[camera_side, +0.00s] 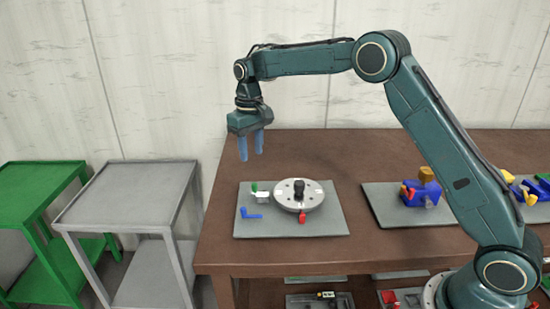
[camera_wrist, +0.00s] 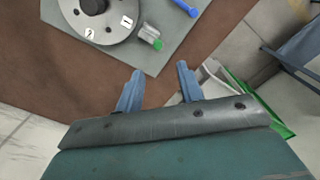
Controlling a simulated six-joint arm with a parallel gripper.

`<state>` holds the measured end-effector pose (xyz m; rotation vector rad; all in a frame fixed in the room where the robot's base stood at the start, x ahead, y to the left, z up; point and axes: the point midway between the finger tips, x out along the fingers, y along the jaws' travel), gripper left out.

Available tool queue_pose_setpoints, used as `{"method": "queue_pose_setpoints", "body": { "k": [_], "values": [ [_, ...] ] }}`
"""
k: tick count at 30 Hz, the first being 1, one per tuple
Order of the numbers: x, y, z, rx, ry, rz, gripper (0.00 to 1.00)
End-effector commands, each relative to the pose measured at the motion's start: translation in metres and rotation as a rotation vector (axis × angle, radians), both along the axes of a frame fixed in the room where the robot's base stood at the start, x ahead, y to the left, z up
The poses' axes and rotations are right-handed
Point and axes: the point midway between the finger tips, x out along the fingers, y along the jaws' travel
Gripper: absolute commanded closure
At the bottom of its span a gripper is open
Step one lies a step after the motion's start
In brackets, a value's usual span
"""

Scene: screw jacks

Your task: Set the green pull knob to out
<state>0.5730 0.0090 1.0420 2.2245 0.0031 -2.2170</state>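The green pull knob (camera_side: 254,187) is a small green tip on a light block (camera_side: 262,197) at the left of a round metal dial, on a grey plate (camera_side: 325,222). In the wrist view the green knob (camera_wrist: 158,45) shows at the end of a light block beside the dial. How far out it sits I cannot tell. My gripper (camera_side: 251,158) is above the plate's left back edge, pointing down, apart from everything. In the wrist view its two blue fingers (camera_wrist: 160,82) are spread with nothing between them.
The dial (camera_side: 312,193) has a black knob (camera_side: 299,189) and a red part (camera_side: 302,217) at its front. A blue lever (camera_side: 250,213) lies front left. A blue device (camera_side: 423,192) stands on another plate to the right. Grey (camera_side: 130,193) and green (camera_side: 35,184) side tables stand left.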

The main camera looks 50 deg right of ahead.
Motion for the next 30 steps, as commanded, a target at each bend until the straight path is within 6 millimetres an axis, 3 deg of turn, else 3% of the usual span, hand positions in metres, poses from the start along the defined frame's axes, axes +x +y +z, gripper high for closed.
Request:
{"method": "queue_pose_setpoints", "body": {
  "k": [9, 23, 30],
  "values": [
    [0.0, 0.0, 0.032, 0.0, -0.001, 0.001, 0.62],
    [-0.001, 0.0, 0.036, 0.0, -0.001, 0.001, 0.62],
    [-0.012, 0.0, 0.052, 0.001, -0.021, 0.001, 0.62]
  ]
}}
